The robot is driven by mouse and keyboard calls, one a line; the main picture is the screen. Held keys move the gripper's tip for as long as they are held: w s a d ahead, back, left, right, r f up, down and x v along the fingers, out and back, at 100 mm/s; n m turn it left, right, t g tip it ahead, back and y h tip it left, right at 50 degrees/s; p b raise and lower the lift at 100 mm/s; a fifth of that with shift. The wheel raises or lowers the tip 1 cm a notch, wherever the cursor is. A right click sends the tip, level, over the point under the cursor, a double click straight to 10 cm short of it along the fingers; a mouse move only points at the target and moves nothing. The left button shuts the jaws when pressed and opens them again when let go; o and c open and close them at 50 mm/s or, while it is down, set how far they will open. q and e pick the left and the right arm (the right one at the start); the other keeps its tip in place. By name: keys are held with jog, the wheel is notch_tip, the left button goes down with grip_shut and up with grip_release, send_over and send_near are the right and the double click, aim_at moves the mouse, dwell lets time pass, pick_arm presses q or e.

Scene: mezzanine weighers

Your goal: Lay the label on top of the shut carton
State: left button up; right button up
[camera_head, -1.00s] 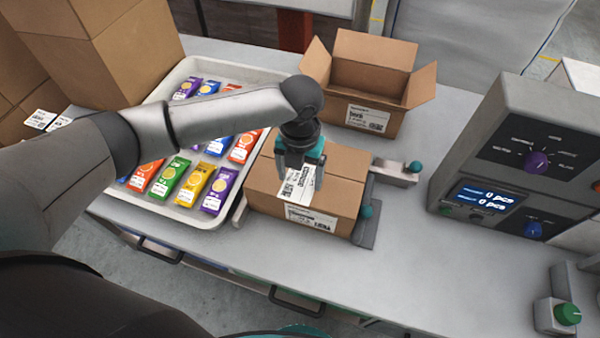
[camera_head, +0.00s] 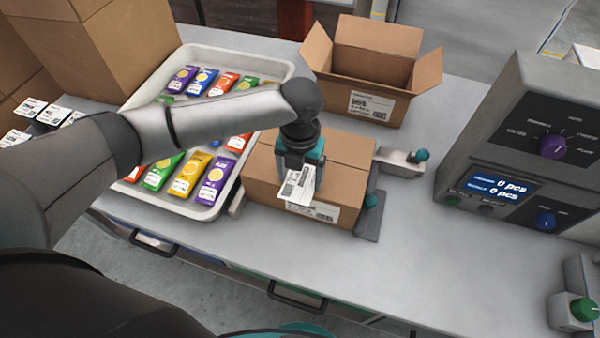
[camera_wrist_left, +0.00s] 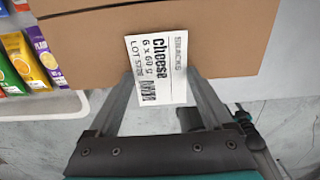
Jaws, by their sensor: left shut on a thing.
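The shut carton (camera_head: 345,160) sits on the bench between the tray and the weigher, its flaps closed along a seam. My left gripper (camera_head: 299,172) points down over the carton's near left part, shut on a white printed label (camera_head: 297,187). In the head view the label overlaps the carton's near top edge and partly covers another label (camera_head: 325,213) on its front face. In the left wrist view the held label (camera_wrist_left: 158,60) reads "cheese" and lies across the edge of the carton (camera_wrist_left: 75,45). I cannot tell whether it touches the top. My right gripper is not in view.
An open carton (camera_head: 365,85) stands behind. A tray (camera_head: 213,207) of several colourful packets is to the left, with loose labels (camera_head: 50,112) beyond it. A weigher (camera_head: 520,150) with a display stands right. The bench (camera_head: 400,250) is clear in front.

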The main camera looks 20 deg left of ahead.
aim_at(300, 184)
pick_arm(q)
jog(key=o, duration=1.2)
notch_tip(300, 184, up, 15)
jog(key=shift+r, duration=0.15)
jog(key=shift+s, duration=0.1)
